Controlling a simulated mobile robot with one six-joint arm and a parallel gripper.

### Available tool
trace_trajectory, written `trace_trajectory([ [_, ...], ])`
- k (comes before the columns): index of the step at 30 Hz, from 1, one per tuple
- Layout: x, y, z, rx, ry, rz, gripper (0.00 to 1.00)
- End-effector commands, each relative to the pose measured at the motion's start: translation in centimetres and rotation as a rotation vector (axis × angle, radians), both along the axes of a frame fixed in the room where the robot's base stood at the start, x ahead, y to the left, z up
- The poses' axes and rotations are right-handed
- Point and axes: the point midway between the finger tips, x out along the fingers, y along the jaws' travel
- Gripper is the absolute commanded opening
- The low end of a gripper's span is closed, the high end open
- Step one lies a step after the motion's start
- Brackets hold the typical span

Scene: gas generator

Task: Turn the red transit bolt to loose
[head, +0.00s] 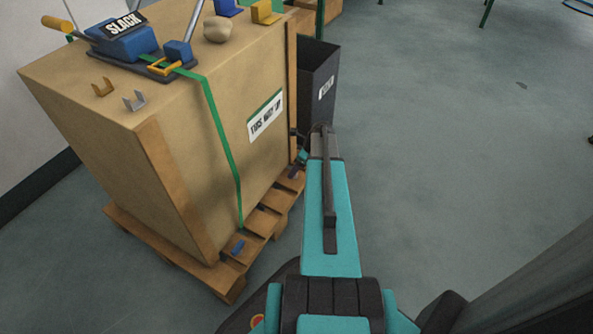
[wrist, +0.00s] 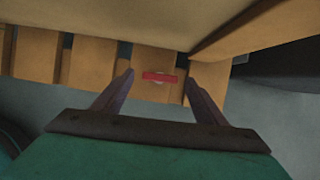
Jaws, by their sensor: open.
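The red transit bolt (wrist: 159,77) shows in the wrist view as a red bar lying crosswise on a pallet slat. A small pale round part sits under its middle. My gripper (wrist: 158,81) is open, with one dark finger on each side of the bolt and apart from it. The fingertips reach about as far as the bolt, with a wide gap between them. I cannot tell the height between fingers and slat. In the head view my gripper (head: 300,155) is low beside the crate, mostly hidden behind my arm, and the red bolt is hidden there.
The tall crate (head: 90,125) stands on a wooden pallet (head: 228,284) and has a green strap (head: 222,135). A blue bar (head: 238,247) lies on the near pallet slat. A dark bin (head: 320,72) stands behind the crate. The floor at the right is clear.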

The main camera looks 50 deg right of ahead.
Motion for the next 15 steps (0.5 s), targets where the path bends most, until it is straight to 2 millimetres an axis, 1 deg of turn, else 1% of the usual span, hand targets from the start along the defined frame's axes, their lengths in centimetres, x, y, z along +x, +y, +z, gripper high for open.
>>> trace_trajectory([
  [1,0.22,0.04,-0.63,0.001,0.0,0.0,0.66],
  [4,0.41,0.1,-1.07,0.0,0.0,0.0,0.66],
  [15,0.47,0.08,-1.22,-0.001,0.0,-0.001,0.66],
])
